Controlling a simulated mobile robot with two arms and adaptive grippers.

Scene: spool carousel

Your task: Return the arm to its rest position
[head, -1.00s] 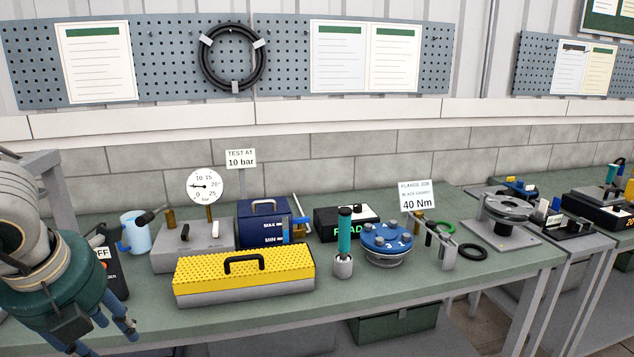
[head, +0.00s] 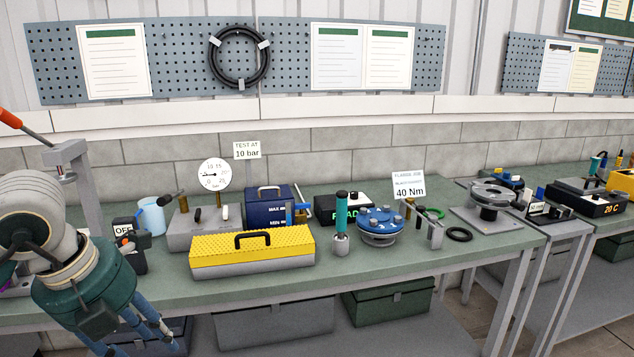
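My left arm comes in at the lower left of the head view. Its dark green gripper (head: 142,343) points down and to the right, in front of the bench's front edge. Its blue-grey fingers are spread apart, and nothing shows between them; the tips are close to the bottom of the picture. My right arm and gripper are not in view.
The green bench (head: 330,277) carries a black OFF box (head: 134,257), light blue cup (head: 151,217), yellow-topped box (head: 252,248), blue flange (head: 381,222) and teal-handled tool (head: 341,225). A grey clamp stand (head: 80,190) rises behind my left arm. Storage boxes (head: 275,325) sit below.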

